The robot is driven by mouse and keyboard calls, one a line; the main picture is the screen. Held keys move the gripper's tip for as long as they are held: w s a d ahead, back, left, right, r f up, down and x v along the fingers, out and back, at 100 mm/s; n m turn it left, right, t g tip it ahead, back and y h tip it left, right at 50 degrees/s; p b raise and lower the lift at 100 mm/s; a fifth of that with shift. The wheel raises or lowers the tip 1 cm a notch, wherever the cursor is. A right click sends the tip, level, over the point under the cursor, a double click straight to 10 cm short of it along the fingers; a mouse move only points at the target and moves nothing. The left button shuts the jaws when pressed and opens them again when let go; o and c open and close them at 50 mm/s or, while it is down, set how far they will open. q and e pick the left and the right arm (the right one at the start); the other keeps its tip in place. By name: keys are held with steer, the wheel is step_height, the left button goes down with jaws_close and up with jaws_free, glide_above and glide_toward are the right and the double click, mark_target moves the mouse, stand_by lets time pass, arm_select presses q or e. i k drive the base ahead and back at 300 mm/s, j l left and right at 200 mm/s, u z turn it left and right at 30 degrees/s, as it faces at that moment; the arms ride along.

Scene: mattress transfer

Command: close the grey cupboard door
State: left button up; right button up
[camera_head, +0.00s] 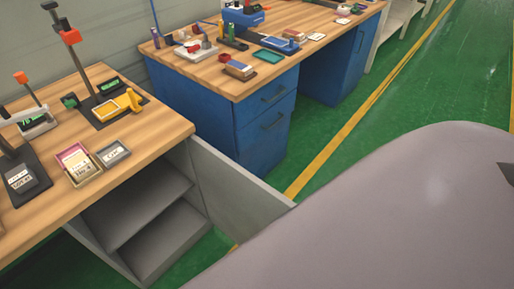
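The grey cupboard (103,262) stands under the wooden bench top at the left. Its front is open and shows grey shelves (150,208) with nothing visible on them. The grey cupboard door (232,192) stands wide open, attached at the cupboard's right side and reaching out towards the lower middle. Its lower outer part is partly hidden by a large smooth grey shape in the foreground. Neither of my grippers is in view, and nothing is seen touching the door.
A wooden bench top (160,120) above the cupboard carries small trays and tools. A blue drawer cabinet (262,125) stands just behind the door. Green floor with a yellow line (345,128) is clear to the right. The grey foreground shape covers the lower right.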

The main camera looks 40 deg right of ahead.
mark_target(239, 203)
steer(key=k+l+u, duration=0.15)
steer(key=l, duration=0.2)
steer(key=k+l+u, duration=0.2)
steer(key=l, duration=0.3)
steer(key=k+l+u, duration=0.1)
steer(key=l, duration=0.3)
steer(key=k+l+u, duration=0.1)
steer(key=l, duration=0.3)
steer(key=k+l+u, duration=0.1)
steer(key=k+l, duration=0.15)
steer(key=l, duration=0.15)
steer(key=k+l+u, duration=0.1)
steer(key=l, duration=0.25)
steer(key=k+l+u, duration=0.1)
steer(key=k+l, duration=0.15)
steer(key=l+u, duration=0.1)
steer(key=l, duration=0.25)
steer(key=i+l+u, duration=0.15)
steer(key=l, duration=0.2)
steer(key=i+l+u, duration=0.15)
steer(key=l, duration=0.15)
steer(key=i+l+u, duration=0.15)
steer(key=k+l+u, duration=0.1)
steer(key=u, duration=0.65)
